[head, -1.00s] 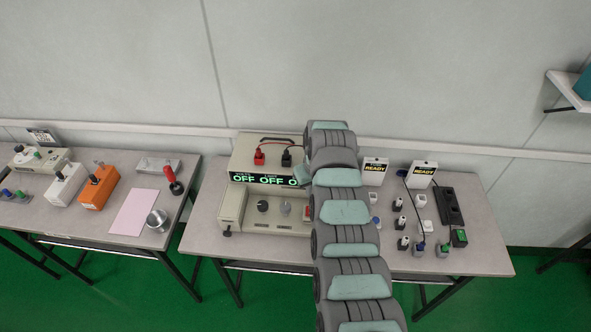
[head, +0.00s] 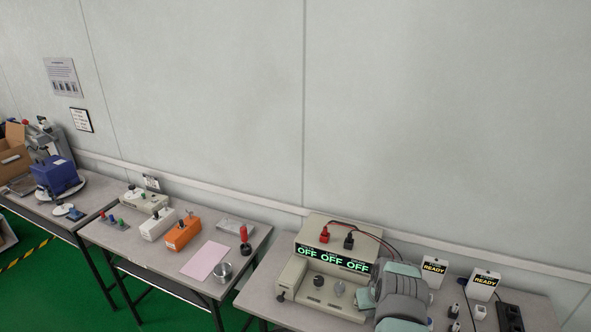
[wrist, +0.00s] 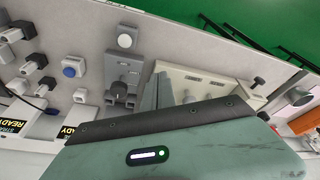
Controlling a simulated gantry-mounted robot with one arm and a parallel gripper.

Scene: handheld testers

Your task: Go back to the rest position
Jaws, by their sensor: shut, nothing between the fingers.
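My gripper (wrist: 176,88) shows in the wrist view with its two fingers together and nothing between them. It is above the right-hand table, over the grey and beige devices there, and clear of them as far as I can see. In the head view my arm reaches up over the right part of that table. It hides the right end of the beige tester (head: 325,291), whose green display reads OFF three times. My gripper itself is hidden behind the arm in the head view.
Two white READY boxes (head: 434,267) and a black power strip (head: 511,318) stand right of my arm. A left table carries an orange box (head: 183,233), a pink sheet (head: 205,260) and a metal cup (head: 223,272). A blue machine (head: 57,175) stands farther left. The wall is behind.

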